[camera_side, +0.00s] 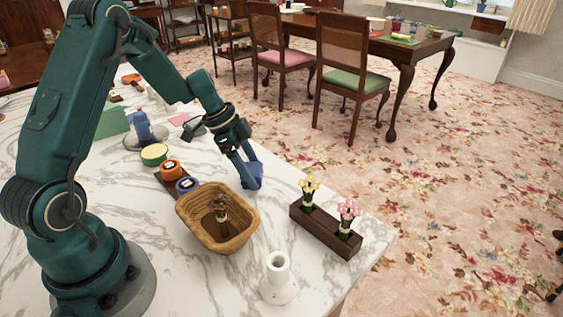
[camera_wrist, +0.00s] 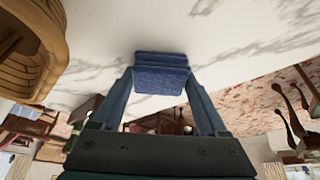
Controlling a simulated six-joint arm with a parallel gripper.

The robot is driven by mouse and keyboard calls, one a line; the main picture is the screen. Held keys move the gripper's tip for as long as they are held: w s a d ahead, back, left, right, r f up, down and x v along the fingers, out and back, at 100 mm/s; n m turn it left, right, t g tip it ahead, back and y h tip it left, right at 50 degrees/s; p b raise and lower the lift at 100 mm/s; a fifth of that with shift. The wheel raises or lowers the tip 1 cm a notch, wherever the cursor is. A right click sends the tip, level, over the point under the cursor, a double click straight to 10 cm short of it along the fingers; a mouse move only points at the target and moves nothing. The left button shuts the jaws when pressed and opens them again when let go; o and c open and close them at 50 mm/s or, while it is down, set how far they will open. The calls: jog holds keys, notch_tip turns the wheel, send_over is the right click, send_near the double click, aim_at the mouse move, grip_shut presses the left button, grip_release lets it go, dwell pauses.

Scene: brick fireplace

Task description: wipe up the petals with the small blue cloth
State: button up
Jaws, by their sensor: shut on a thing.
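My gripper (camera_side: 247,165) is shut on the small blue cloth (camera_side: 254,177), which hangs folded between the fingertips. In the wrist view the cloth (camera_wrist: 160,74) sits between both fingers of my gripper (camera_wrist: 160,82). The cloth is low over the white marble table, behind and right of the wooden basket; I cannot tell whether it touches the table. I cannot make out any loose petals on the marble in either view. The cloth and fingers hide a little of the tabletop.
The wooden basket (camera_side: 184,206) holds a dark flower-like thing. A dark wooden block (camera_side: 325,229) holds yellow and pink flowers. Orange and blue round pots (camera_side: 171,169) (camera_side: 187,185) stand left of the cloth. Bare marble lies between basket and block.

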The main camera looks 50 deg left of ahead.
aim_at(279, 196)
jog(key=shift+a, duration=0.75)
jog(key=d, duration=0.8)
jog(key=shift+d, duration=0.1)
jog(key=shift+w+r, duration=0.1)
jog(key=shift+r, duration=0.25)
jog(key=shift+a+r, duration=0.25)
jog(key=shift+r, duration=0.6)
notch_tip(279, 196, up, 6)
jog(key=shift+f, duration=0.15)
jog(key=shift+s, duration=0.2)
